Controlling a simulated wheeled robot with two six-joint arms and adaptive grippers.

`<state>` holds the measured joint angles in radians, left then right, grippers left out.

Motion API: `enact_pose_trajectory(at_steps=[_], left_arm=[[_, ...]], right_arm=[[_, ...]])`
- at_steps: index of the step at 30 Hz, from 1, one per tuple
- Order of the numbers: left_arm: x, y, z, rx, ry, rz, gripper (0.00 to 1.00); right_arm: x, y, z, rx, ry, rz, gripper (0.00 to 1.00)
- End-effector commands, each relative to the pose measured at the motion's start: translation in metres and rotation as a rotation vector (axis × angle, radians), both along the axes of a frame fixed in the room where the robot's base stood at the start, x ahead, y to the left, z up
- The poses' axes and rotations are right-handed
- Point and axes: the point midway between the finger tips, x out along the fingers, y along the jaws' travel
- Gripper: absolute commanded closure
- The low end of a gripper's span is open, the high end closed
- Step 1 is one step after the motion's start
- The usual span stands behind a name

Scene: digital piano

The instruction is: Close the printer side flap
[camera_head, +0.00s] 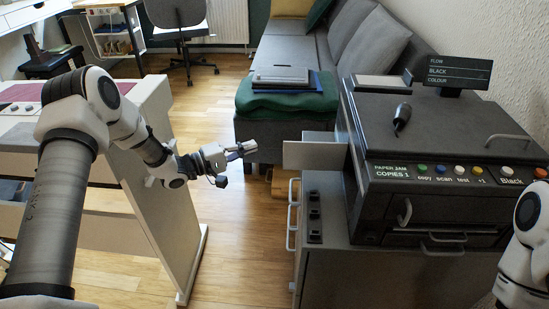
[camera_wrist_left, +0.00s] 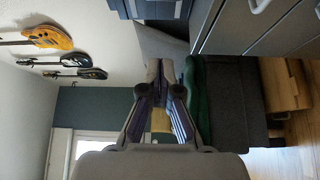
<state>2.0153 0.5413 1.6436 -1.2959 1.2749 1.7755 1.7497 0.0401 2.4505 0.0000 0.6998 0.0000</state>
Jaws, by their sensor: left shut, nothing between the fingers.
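The dark grey printer (camera_head: 400,160) stands on a grey cabinet at the right of the head view. A pale flat panel, which looks like the side flap (camera_head: 312,156), sticks out from its left side toward my left gripper. My left gripper (camera_head: 250,148) is shut and empty, left of the flap's outer edge, with a visible gap between them in the picture. Its closed fingers also show in the left wrist view (camera_wrist_left: 158,70), with nothing held. I cannot make out the flap there. Of my right arm only a link shows at the right edge; its gripper is out of view.
The grey cabinet (camera_head: 345,270) has handles on its left side. Wooden floor (camera_head: 240,220) lies open between desk and cabinet.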

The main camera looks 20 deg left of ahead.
Motion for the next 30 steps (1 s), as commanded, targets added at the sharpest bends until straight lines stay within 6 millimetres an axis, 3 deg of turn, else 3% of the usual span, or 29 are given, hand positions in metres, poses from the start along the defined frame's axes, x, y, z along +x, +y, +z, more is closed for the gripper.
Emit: enact_pose_trajectory(at_steps=[5, 16, 18, 22, 30], left_arm=[[0.016, -0.016, -0.002, 0.004, 0.001, -0.005, 1.00], [0.075, -0.070, -0.002, 0.003, 0.000, -0.004, 1.00], [0.058, -0.075, -0.001, -0.002, 0.006, -0.002, 1.00], [0.043, -0.082, -0.001, -0.001, 0.005, -0.001, 1.00], [0.037, -0.086, 0.001, 0.001, 0.003, -0.001, 1.00]], right_arm=[[0.001, 0.000, -0.008, 0.000, -0.001, 0.000, 0.40], [0.001, 0.000, -0.036, 0.000, -0.001, 0.000, 0.40], [0.000, 0.000, -0.038, 0.000, -0.001, 0.000, 0.40], [0.001, 0.000, -0.042, 0.000, -0.001, 0.000, 0.40], [0.001, 0.000, -0.042, 0.000, -0.001, 0.000, 0.40]])
